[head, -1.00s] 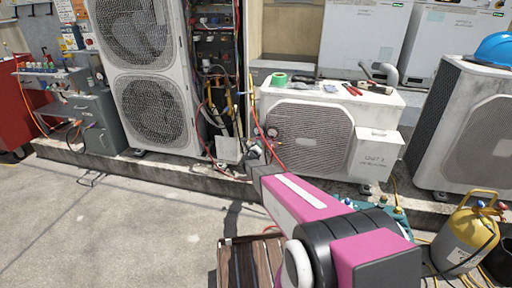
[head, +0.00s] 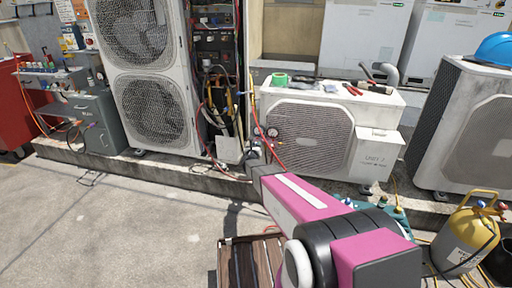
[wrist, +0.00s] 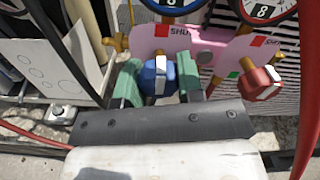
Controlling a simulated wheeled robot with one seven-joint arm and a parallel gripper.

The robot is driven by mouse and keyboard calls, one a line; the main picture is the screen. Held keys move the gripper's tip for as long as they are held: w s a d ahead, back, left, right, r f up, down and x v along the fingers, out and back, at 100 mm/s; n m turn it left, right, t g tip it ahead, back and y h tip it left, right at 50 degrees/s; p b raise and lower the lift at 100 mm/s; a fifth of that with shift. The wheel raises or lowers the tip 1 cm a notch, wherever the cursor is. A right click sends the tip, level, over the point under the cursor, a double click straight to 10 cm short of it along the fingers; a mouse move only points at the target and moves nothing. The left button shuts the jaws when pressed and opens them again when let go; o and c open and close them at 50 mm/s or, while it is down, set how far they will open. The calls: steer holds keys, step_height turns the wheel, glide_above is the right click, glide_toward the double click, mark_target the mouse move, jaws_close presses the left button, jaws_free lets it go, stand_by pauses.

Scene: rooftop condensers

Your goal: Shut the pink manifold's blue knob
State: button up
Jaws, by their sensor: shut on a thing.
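The pink manifold (wrist: 205,42) fills the top middle of the wrist view, with two gauges above it and red marks beside "SHUT" lettering. Its blue knob (wrist: 159,78) has a white stripe that looks about upright in the picture. My gripper (wrist: 159,84) has one green finger on each side of the blue knob and is shut on it. The manifold's red knob (wrist: 259,82) is to the right, clear of the fingers. In the head view my pink arm reaches toward the gauges (head: 272,132), and the knobs are too small to make out.
A red hose (wrist: 308,110) hangs close on the right of my gripper, and dark hoses run on the left. A white condenser (head: 310,137) stands behind. A yellow cylinder (head: 467,232) is at lower right. The concrete at left is open.

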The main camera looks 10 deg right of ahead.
steer(key=shift+f, duration=0.1)
steer(key=o, duration=0.9)
steer(key=v, duration=1.1)
